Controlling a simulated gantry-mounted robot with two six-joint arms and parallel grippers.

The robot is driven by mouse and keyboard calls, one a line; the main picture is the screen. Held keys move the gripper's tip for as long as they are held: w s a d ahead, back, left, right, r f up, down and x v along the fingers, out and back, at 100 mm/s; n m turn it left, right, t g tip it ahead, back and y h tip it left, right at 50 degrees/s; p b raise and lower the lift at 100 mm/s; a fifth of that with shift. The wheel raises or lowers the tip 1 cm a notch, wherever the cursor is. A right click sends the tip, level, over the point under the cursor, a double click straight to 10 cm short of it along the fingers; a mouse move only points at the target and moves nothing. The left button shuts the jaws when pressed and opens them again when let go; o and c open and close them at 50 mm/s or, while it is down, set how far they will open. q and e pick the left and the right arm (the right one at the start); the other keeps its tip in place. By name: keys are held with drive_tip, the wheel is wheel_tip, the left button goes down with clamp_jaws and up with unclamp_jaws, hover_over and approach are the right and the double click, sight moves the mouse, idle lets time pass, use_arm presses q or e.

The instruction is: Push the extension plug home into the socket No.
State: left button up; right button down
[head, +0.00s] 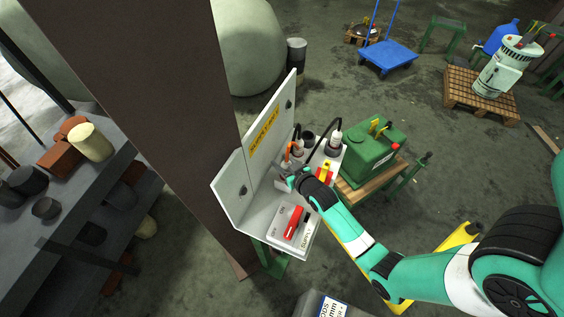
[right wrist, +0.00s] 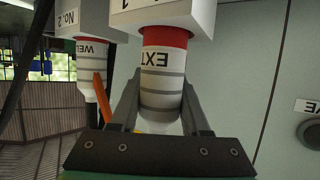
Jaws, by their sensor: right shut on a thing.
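The extension plug (right wrist: 163,85), white and grey with upside-down "EXT" lettering, fills the middle of the right wrist view. My right gripper (right wrist: 162,100) is shut on it, one dark finger on each side. The plug's end meets the white socket housing (right wrist: 165,12), whose number is cut off and looks like a 1. A red band shows between the lettering and the housing; I cannot tell how deep the plug sits. In the head view my right gripper (head: 289,172) reaches the grey panel (head: 259,150); the plug is hardly visible there. My left gripper is not in view.
Socket No. 2 (right wrist: 75,18) beside it holds a plug lettered "WE" (right wrist: 90,65). An orange strip (right wrist: 102,98) hangs close to my left-hand finger. On the panel's shelf sits a box with a red switch (head: 294,222). A green canister (head: 371,150) stands behind, and a brown column (head: 150,80) on the left.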

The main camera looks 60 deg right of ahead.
drive_tip(key=shift+f, duration=0.4)
drive_tip(key=shift+c, duration=1.5)
unclamp_jaws()
drive_tip(key=p+v, duration=0.1)
drive_tip(key=v, duration=1)
drive_tip(key=shift+s+a+r, duration=0.15)
drive_tip(key=shift+s+r, duration=0.05)
